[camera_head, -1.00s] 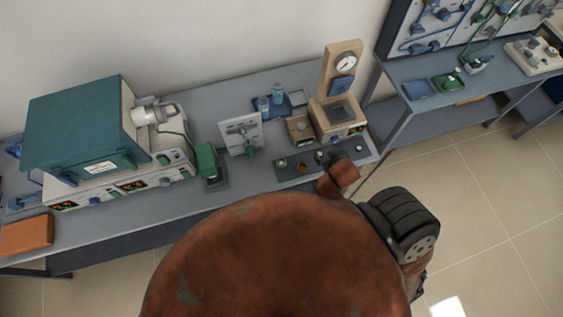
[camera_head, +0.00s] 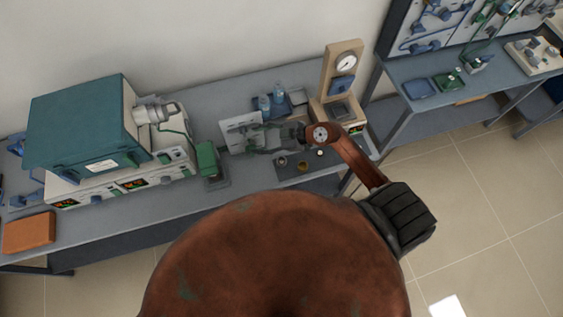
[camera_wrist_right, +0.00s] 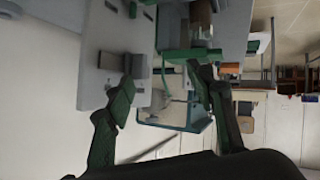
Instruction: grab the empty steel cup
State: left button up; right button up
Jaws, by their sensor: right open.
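Several small cups stand on a dark mat (camera_head: 290,175) near the front edge of the bench. One is a light metal cup (camera_head: 281,161), one a brassy cup (camera_head: 302,166), and another pale one (camera_head: 320,152) is close to my right arm. I cannot tell which is the empty steel cup. My right gripper (camera_head: 262,142) reaches left above the bench, behind the mat's cups and in front of the white panel. In the right wrist view its fingers (camera_wrist_right: 163,82) are spread with nothing held between them. My left gripper is not in view.
A teal furnace (camera_head: 80,120) stands on the left, with a green device (camera_head: 206,158) right of it. A white upright panel (camera_head: 236,130), blue bottles (camera_head: 278,92) and a beige gauge stand (camera_head: 343,65) are around my gripper. An orange block (camera_head: 29,232) lies front left.

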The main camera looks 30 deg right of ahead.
jog(key=s+d+f+g+h, duration=0.2)
jog(key=d+f, duration=0.1)
jog(key=f, duration=0.3)
jog(key=m+g+h, duration=0.2)
jog(key=g+h, duration=0.1)
send_near(282, 161)
jog(key=w, duration=0.1)
jog(key=shift+a+f+g, duration=0.15)
jog(key=shift+a+f, duration=0.1)
jog(key=shift+f, duration=0.3)
jog(key=shift+a+f+g, duration=0.15)
jog(key=shift+a+f, duration=0.05)
jog(key=shift+f, duration=0.35)
jog(key=shift+x, duration=2.75)
jog(key=shift+s+d, duration=0.1)
jog(key=shift+c, duration=0.4)
jog(key=c, duration=1.2)
